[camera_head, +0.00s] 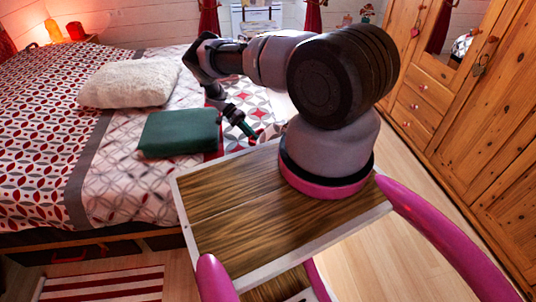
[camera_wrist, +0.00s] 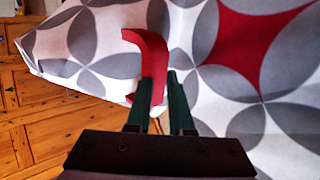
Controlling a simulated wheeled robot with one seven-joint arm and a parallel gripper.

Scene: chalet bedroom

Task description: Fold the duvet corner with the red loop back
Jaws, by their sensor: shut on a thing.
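The duvet (camera_head: 105,185) lies on the bed, white with grey and red patterns. In the wrist view its patterned cloth (camera_wrist: 225,90) fills the top and right, with an edge at the left. The red loop (camera_wrist: 150,50) stands up as a curved strip and runs down between the two dark green fingers. My gripper (camera_wrist: 161,85) is shut on the red loop. In the head view my gripper (camera_head: 247,130) is at the bed's right side, just right of the green folded blanket. The loop is too small to make out clearly there.
The green folded blanket (camera_head: 178,132) and a fluffy cream pillow (camera_head: 132,82) lie on the bed. A wooden wardrobe (camera_head: 440,90) stands at the right, with bare floor between. A striped rug (camera_head: 105,284) lies at the front left.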

